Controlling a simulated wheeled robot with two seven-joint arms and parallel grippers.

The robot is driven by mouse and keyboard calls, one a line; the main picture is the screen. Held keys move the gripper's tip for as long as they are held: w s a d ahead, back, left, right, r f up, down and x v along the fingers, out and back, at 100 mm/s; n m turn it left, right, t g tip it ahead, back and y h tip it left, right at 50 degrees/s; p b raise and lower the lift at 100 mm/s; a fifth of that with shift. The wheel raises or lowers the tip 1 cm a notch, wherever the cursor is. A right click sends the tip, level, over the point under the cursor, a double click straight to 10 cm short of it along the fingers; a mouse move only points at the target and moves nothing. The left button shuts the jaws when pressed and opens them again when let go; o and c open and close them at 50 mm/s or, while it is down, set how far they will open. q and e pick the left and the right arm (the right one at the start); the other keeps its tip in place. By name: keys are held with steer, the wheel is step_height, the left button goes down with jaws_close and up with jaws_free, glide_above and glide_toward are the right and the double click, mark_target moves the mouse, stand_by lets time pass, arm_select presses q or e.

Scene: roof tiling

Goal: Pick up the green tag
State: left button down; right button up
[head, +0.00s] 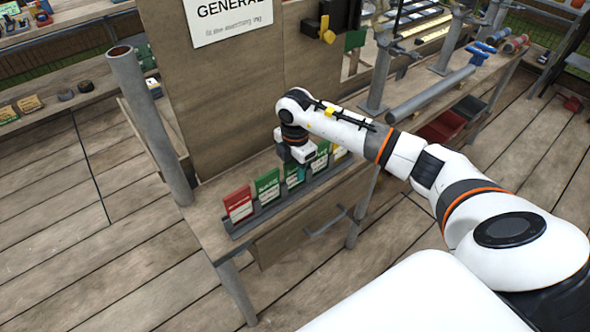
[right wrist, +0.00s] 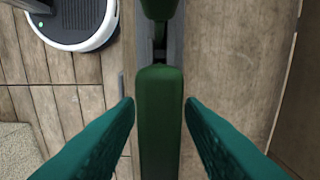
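A row of card-like tags stands in a grey rack (head: 285,208) on the workbench in the head view. A green tag (head: 267,187) stands beside a red one, with more green tags (head: 320,160) to its right. My right gripper (head: 296,166) points down over the middle of the row, by a green tag (head: 294,178). In the right wrist view, its two teal fingers (right wrist: 160,103) are open on either side of a dark green tag (right wrist: 159,125) seen from above, with a thin gap at each side. My left gripper is not in view.
A wooden panel with a white sign (head: 228,16) rises behind. A grey post (head: 150,125) stands at left. Red and dark bins (head: 442,128) are farther right.

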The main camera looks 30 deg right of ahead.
jaws_close()
steer(key=shift+r, duration=0.15)
step_height(320, 180, up, 18)
steer(key=b, duration=0.1)
stand_by(0.5)
